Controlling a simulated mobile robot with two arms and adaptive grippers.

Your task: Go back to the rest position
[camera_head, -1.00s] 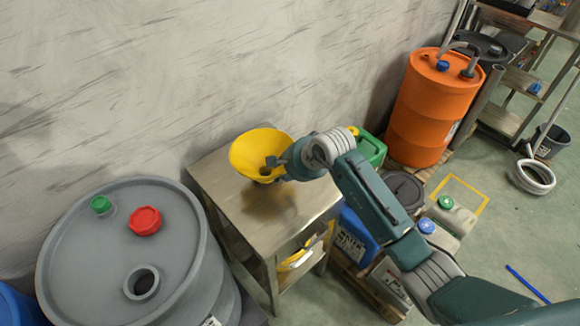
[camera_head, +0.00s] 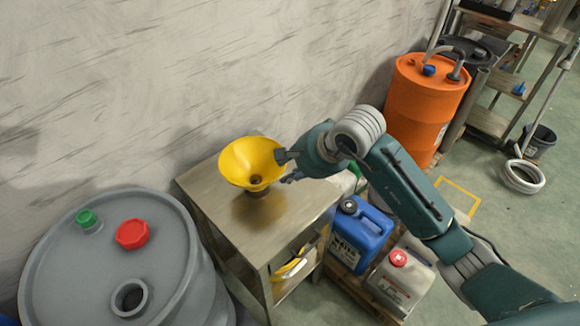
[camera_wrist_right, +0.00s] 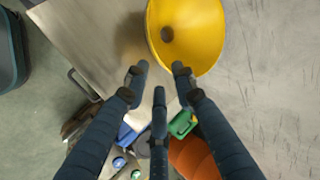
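My right gripper (camera_head: 287,167) is just to the right of a yellow funnel (camera_head: 237,165) in the head view. The funnel stands on a small metal table (camera_head: 222,212), its wide mouth up. In the right wrist view the funnel (camera_wrist_right: 196,40) lies beyond the fingertips of my right gripper (camera_wrist_right: 160,80). The fingers are spread apart with nothing between them, and they appear clear of the funnel. My left gripper is in neither view.
A grey drum (camera_head: 70,262) with a green cap, a red cap and an open hole stands at left. An orange drum (camera_head: 425,100) stands by the wall. A blue canister (camera_head: 357,240) and a white canister (camera_head: 400,280) sit right of the table. Open floor lies at right.

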